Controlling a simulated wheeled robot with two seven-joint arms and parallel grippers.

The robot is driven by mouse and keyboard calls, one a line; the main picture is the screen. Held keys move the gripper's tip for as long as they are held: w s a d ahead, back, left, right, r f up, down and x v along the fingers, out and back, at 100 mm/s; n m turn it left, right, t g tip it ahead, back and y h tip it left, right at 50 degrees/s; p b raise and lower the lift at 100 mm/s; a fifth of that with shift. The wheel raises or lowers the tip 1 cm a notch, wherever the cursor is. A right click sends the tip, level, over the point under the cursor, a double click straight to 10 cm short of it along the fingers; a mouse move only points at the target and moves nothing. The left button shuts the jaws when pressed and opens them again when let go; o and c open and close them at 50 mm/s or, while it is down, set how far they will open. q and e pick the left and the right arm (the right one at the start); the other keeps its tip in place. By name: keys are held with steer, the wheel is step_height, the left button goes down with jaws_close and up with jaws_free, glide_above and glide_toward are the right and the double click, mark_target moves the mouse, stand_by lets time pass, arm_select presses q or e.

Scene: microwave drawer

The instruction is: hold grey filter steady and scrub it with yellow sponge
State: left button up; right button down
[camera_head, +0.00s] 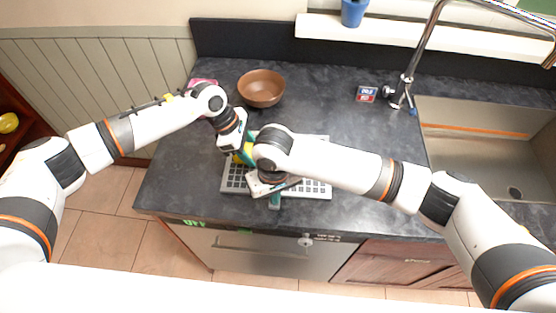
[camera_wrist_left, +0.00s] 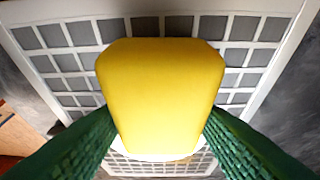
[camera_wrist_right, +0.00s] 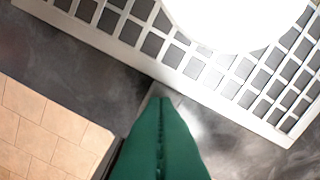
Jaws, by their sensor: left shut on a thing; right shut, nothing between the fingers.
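The grey filter (camera_head: 318,190) is a flat white-framed grid lying on the dark counter near its front edge. My left gripper (camera_head: 246,154) is shut on the yellow sponge (camera_wrist_left: 160,90), which is over the filter's grid in the left wrist view (camera_wrist_left: 75,35). Whether the sponge presses on the filter cannot be told. My right gripper (camera_wrist_right: 162,100) is shut and empty, its green fingertips just outside the filter's front edge (camera_wrist_right: 210,92). I cannot tell if they touch it. My right arm hides the filter's middle in the head view.
A brown bowl (camera_head: 261,89) stands behind the filter. A pink item (camera_head: 203,83) is partly hidden behind my left arm. A small box (camera_head: 367,94) lies near the tap (camera_head: 403,92), with the sink (camera_head: 480,150) at right. Counter between filter and sink is clear.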

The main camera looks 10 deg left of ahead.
arm_select(q)
steer(key=shift+w, duration=0.4)
arm_select(e)
steer(key=shift+s+d+f, duration=0.1)
steer(key=shift+d+f, duration=0.05)
steer(key=shift+f, duration=0.15)
arm_select(q)
steer(key=shift+w+d+f, duration=0.1)
steer(key=shift+d, duration=3.75)
steer(key=shift+w+d, duration=0.1)
steer(key=shift+d, duration=3.75)
steer(key=shift+r, duration=3.05)
steer(key=shift+a, duration=4.55)
steer(key=shift+r, duration=0.1)
arm_select(e)
steer(key=shift+r, duration=0.1)
